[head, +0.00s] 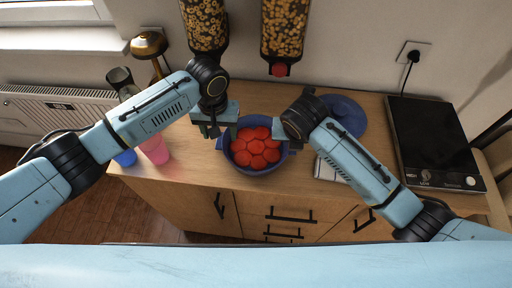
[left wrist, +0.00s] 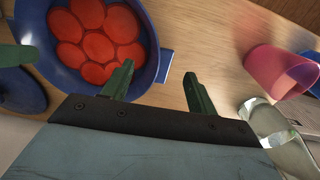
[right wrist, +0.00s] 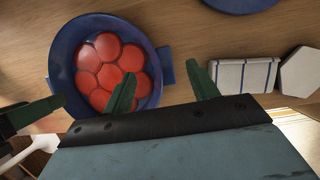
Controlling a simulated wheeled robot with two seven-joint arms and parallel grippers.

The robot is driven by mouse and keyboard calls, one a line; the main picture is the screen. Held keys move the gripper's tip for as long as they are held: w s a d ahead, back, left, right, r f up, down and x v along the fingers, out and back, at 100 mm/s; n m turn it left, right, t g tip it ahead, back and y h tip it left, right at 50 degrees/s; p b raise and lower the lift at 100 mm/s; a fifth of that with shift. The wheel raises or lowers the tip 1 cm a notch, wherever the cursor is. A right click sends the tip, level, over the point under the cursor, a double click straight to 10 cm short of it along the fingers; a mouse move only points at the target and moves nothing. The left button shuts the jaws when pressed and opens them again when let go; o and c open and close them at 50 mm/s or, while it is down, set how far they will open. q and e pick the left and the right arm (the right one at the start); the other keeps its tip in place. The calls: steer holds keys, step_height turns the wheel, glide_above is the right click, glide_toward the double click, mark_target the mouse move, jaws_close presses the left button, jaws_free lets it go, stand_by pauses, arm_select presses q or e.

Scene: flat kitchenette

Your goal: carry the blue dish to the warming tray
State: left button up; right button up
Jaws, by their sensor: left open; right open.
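The blue dish (head: 262,172), filled with red round slices, stands on the wooden counter between my two grippers. It has a small handle on each side. My left gripper (head: 212,130) is open at its left side; in the left wrist view the left handle (left wrist: 166,66) lies just beyond and between the fingertips (left wrist: 160,82). My right gripper (head: 285,140) is open at its right side, partly hidden by its own wrist; in the right wrist view the right handle (right wrist: 165,65) appears between the fingertips (right wrist: 164,85). The warming tray (head: 432,135), a flat black plate with front knobs, is at the right.
A blue round lid-like object (head: 347,112) and a striped cloth (head: 323,170) lie between dish and tray. Cereal dispensers (head: 284,30) hang behind. The counter's front edge is close to the dish.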

mark_target(222, 143)
arm_select(q)
steer(key=shift+f, duration=2.4)
arm_select(e)
steer(key=shift+x, duration=2.4)
arm_select(q)
steer(key=shift+c, duration=0.5)
arm_select(e)
steer(key=shift+c, duration=0.5)
arm_select(q)
jaws_close()
arm_select(e)
jaws_close()
steer(key=shift+w+r, duration=0.1)
